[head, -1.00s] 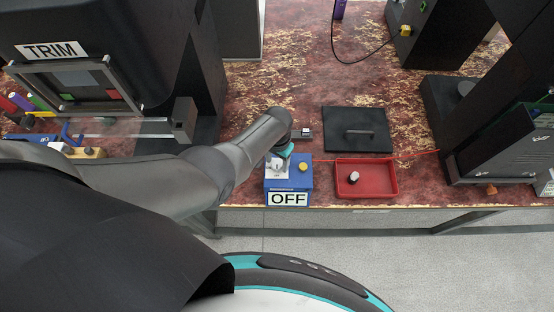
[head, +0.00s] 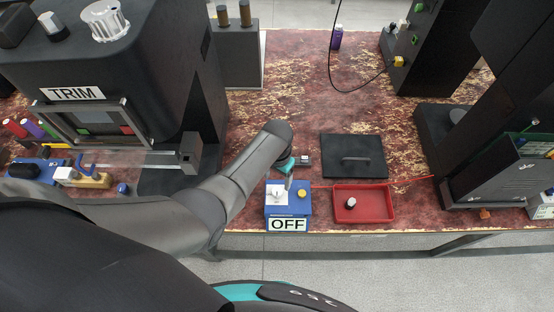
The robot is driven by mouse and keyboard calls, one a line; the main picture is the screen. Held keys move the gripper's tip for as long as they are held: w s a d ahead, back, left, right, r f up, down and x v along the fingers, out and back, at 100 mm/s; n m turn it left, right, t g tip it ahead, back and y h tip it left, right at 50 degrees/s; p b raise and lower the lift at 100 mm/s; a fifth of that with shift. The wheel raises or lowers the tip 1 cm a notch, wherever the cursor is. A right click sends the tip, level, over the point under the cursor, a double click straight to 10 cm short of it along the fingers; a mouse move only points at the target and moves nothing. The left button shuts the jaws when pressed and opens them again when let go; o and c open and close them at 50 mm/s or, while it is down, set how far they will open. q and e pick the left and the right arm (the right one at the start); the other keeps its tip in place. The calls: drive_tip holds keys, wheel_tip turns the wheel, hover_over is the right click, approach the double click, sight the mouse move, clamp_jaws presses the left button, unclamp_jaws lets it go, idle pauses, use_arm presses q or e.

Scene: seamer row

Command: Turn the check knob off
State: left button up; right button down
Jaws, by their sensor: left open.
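The check knob (head: 278,196) is a small white knob on a white plate on top of a blue box (head: 288,211) at the front edge of the table. A sign reading OFF (head: 288,225) is on the front of the box. A round yellow button (head: 302,193) sits to the right of the plate. My left gripper (head: 289,184) is just above and behind the knob, its fingers pointing down. It is open, and I see no contact with the knob. The exact pointing of the knob is too small to tell. My right gripper is not in view.
A red tray (head: 376,217) with a small white-and-dark piece stands right of the box. A black plate with a handle (head: 352,168) lies behind it. A dark machine labelled TRIM (head: 76,94) stands at left, another dark machine (head: 500,130) at right. A red cord crosses the table.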

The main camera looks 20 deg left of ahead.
use_arm(q)
wheel_tip(320, 180, up, 8)
drive_tip(key=shift+f, duration=0.2)
idle(0.3)
drive_tip(key=shift+s, duration=0.15)
idle(0.4)
drive_tip(key=s+a+r+n+t, duration=0.1)
drive_tip(key=s+a+r+t, duration=0.1)
drive_tip(key=s+r, duration=0.5)
drive_tip(key=s+a+r+t, duration=0.2)
drive_tip(key=s+a+r, duration=0.15)
drive_tip(key=s, duration=0.75)
wheel_tip(320, 180, down, 36)
drive_tip(key=s+g+b, duration=0.2)
drive_tip(key=b, duration=1.1)
drive_tip(key=s+a+f+b, duration=0.1)
drive_tip(key=s+f+b, duration=0.4)
drive_tip(key=f, duration=0.6)
drive_tip(key=s+a+f+g+b, duration=0.1)
drive_tip(key=s+f+b, duration=0.5)
drive_tip(key=s+f, duration=0.3)
wheel_tip(320, 180, down, 4)
drive_tip(key=shift+s+r, duration=0.2)
drive_tip(key=shift+s, duration=0.2)
